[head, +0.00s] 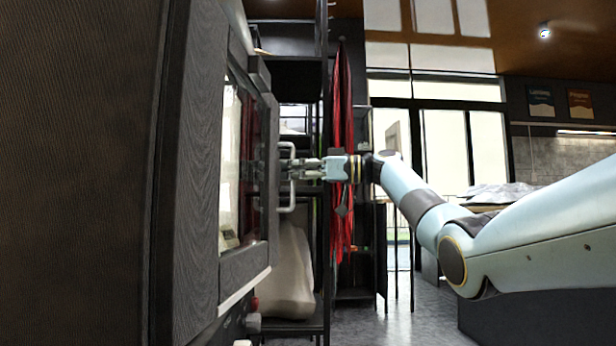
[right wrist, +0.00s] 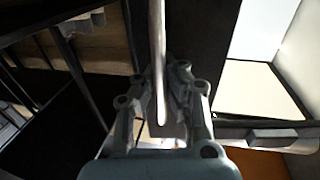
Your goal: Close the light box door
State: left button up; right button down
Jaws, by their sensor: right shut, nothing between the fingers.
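The light box (head: 186,200) fills the left of the head view, dark and wood-grained. Its door (head: 245,262) has a dark frame around a glass window, with a pale bar handle (head: 290,147) standing out from it. I cannot tell whether the door is fully flush. My right gripper (head: 300,168) is at the handle, level with its middle, with its fingers pointing at the door. It is shut with nothing held. In the right wrist view, the handle (right wrist: 157,50) runs down in front of the fingers; contact is unclear. My left gripper is not in view.
Behind the handle stands a dark shelf rack with a large pale object (head: 290,275) low on it. Red cloth (head: 342,110) hangs beside the rack. Open floor (head: 420,325) shows at the lower middle, and a dark counter stands at the right.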

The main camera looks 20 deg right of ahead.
jog(key=x, duration=0.4)
jog(key=shift+w+a+f+b, duration=0.15)
jog(key=shift+w+a+b, duration=0.05)
jog(key=shift+a+b, duration=0.2)
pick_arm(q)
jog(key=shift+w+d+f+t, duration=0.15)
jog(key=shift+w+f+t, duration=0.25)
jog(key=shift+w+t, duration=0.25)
pick_arm(e)
jog(key=shift+w+a, duration=0.35)
jog(key=shift+a, duration=0.2)
jog(key=c, duration=2.1)
grip_release()
jog(key=shift+o, duration=1.3)
jog(key=shift+a, duration=0.15)
jog(key=o, duration=0.5)
jog(key=shift+c, duration=0.2)
send_near(277, 172)
jog(key=shift+w+a, duration=0.35)
jog(key=shift+a, duration=0.05)
